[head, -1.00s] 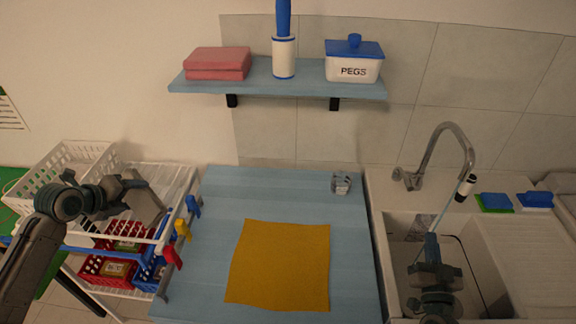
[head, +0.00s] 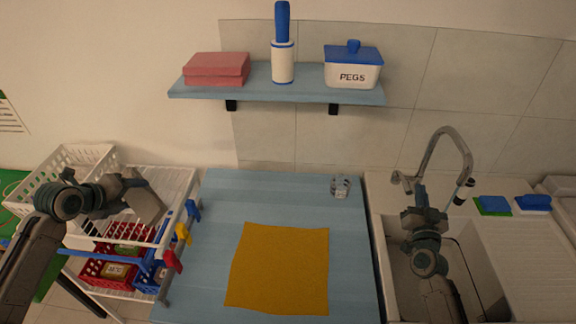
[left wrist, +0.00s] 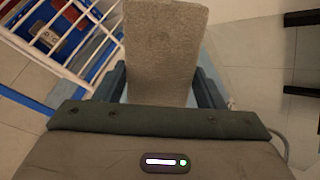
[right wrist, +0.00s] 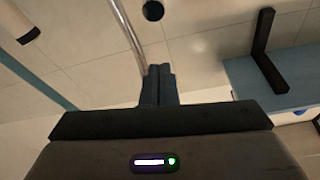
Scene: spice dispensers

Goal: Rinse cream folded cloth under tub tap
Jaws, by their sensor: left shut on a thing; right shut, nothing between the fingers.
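The cloth (head: 146,207) is a greyish-beige folded slab. My left gripper (head: 130,185) is shut on it and holds it up over the white rack at the left; the cloth also fills the upper middle of the left wrist view (left wrist: 165,50). The tub (head: 470,240) is at the right, under the curved metal tap (head: 459,140).
A mustard cloth (head: 280,270) lies flat on the blue counter (head: 220,205), with a small glass (head: 340,187) behind it. Coloured pegs (head: 182,233) hang on the rack's rail (head: 165,225). Sponges (head: 493,205) sit behind the tub. A shelf (head: 300,93) hangs above.

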